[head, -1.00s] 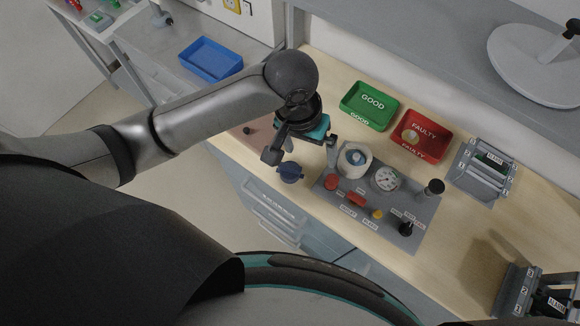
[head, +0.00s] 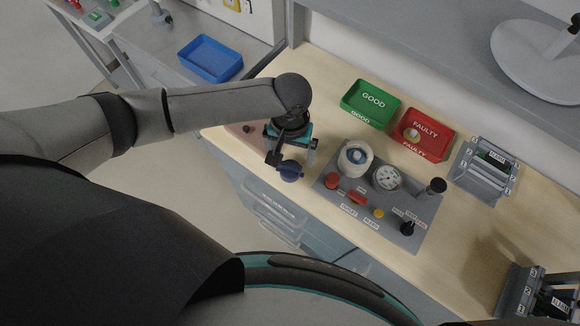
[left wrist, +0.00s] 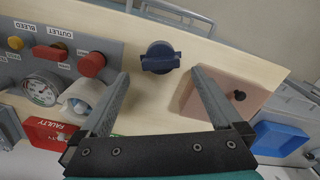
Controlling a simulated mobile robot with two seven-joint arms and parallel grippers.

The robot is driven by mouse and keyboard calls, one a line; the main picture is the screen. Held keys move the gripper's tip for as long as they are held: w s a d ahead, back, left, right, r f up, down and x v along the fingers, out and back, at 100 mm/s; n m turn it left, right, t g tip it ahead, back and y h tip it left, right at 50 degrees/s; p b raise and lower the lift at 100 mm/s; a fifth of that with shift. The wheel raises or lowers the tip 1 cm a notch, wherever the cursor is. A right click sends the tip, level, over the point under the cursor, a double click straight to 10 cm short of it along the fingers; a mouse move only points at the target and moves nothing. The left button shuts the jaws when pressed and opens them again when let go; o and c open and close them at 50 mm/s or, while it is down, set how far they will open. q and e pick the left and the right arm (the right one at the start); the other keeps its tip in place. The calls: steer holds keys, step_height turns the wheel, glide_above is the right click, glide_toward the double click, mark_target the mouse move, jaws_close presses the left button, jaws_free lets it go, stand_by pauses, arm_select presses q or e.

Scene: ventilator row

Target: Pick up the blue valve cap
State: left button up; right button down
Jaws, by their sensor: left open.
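The blue valve cap (head: 290,171), dark blue with a raised grip bar, is at the front edge of the wooden bench in the head view. In the left wrist view the cap (left wrist: 160,57) shows whole, just beyond and between the fingertips. My left gripper (head: 292,157) is open and empty over the bench, close to the cap; in the head view part of the gripper is right behind it. In the left wrist view the two fingers (left wrist: 159,74) are spread wide, with bare wood between them. My right gripper is not in view.
A grey panel (head: 331,203) with a white cylinder (head: 345,166), gauge (head: 387,177) and red knobs stands right of the gripper. A brownish pad (left wrist: 220,95) with a small black knob lies on the other side. Green (head: 370,103) and red (head: 424,133) trays stand behind.

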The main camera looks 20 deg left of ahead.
mark_target(290, 165)
arm_select(q)
steer(key=shift+w+f, duration=0.1)
steer(key=shift+f, duration=2.6)
steer(key=c, duration=1.3)
